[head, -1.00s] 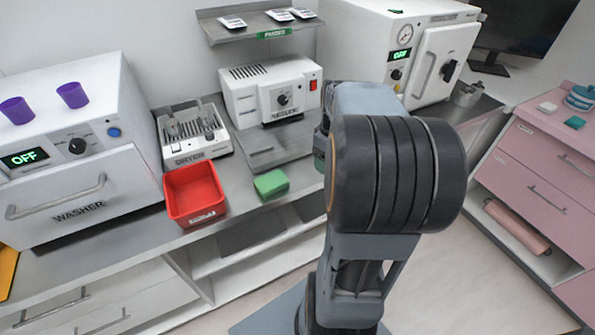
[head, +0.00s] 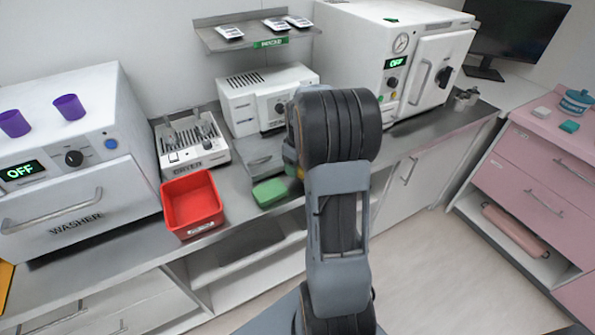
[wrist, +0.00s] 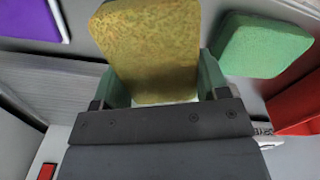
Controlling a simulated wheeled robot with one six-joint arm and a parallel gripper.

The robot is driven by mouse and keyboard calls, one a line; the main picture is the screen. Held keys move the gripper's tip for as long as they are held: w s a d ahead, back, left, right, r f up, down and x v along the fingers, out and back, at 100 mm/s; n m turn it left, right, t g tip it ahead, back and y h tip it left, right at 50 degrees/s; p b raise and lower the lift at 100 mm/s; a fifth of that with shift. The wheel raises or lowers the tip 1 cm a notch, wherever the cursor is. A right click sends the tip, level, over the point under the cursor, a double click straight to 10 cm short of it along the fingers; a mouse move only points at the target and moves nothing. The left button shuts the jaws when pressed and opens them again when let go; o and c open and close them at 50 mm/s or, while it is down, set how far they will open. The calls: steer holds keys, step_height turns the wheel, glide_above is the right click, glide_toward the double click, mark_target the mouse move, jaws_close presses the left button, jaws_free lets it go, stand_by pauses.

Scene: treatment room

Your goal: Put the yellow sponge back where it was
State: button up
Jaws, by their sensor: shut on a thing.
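The yellow sponge (wrist: 148,50) fills the upper middle of the wrist view, between the green fingers of my gripper (wrist: 163,80). My gripper is shut on it. In the head view my arm covers most of the gripper; only a small yellowish part of the sponge (head: 290,158) shows at the arm's left edge. A green sponge (head: 270,192) lies on the counter just left of the gripper. It also shows right of the yellow sponge in the wrist view (wrist: 262,45), apart from it. I cannot tell whether the yellow sponge touches the counter.
A red bin (head: 192,203) stands left of the green sponge. The dryer (head: 188,150), the washer (head: 75,170) and a white sealer (head: 245,105) stand around it. A purple thing (wrist: 25,18) shows in the wrist view.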

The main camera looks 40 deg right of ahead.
steer(key=shift+w+f, duration=0.25)
steer(key=shift+f, duration=1.65)
steer(key=shift+f, duration=0.1)
steer(key=shift+f, duration=0.15)
steer(key=o, duration=1)
steer(key=shift+c, duration=0.2)
